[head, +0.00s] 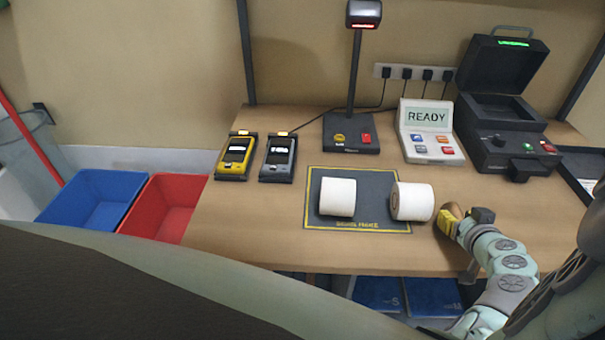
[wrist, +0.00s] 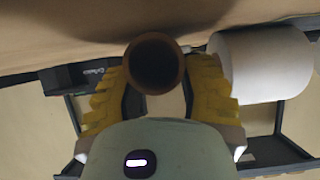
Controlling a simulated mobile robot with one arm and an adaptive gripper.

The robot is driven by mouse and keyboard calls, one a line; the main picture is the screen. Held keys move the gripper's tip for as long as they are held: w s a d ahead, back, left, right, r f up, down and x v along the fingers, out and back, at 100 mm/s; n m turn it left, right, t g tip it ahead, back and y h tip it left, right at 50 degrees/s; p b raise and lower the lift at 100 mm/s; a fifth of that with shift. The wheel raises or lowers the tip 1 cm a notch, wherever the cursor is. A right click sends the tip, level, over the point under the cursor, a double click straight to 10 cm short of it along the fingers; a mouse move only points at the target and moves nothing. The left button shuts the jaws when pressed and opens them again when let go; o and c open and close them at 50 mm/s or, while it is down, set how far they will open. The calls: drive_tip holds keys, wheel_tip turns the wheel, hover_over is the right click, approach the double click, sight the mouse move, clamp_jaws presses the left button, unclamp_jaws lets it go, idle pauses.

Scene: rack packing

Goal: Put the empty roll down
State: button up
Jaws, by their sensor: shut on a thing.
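The empty roll, a bare brown cardboard tube (head: 453,210), is at the right of the workbench in the head view, just right of the white rolls. In the wrist view, the empty roll (wrist: 155,50) shows its dark open end between the two yellow fingers. My gripper (head: 463,217) is shut on it; its fingers also show in the wrist view (wrist: 157,82). I cannot tell whether the tube touches the tabletop. Part of the tube is hidden by the fingers in the head view.
A white roll (head: 337,197) lies on the dark yellow-edged mat (head: 374,185); another white roll (head: 411,201) lies at its right edge, close to my gripper. Blue (head: 92,199) and red (head: 165,206) bins stand left of the bench (head: 232,205). Devices line its back.

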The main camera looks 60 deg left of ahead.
drive_tip(key=shift+f, duration=0.2)
drive_tip(key=o, duration=0.8)
drive_tip(key=shift+r, duration=0.1)
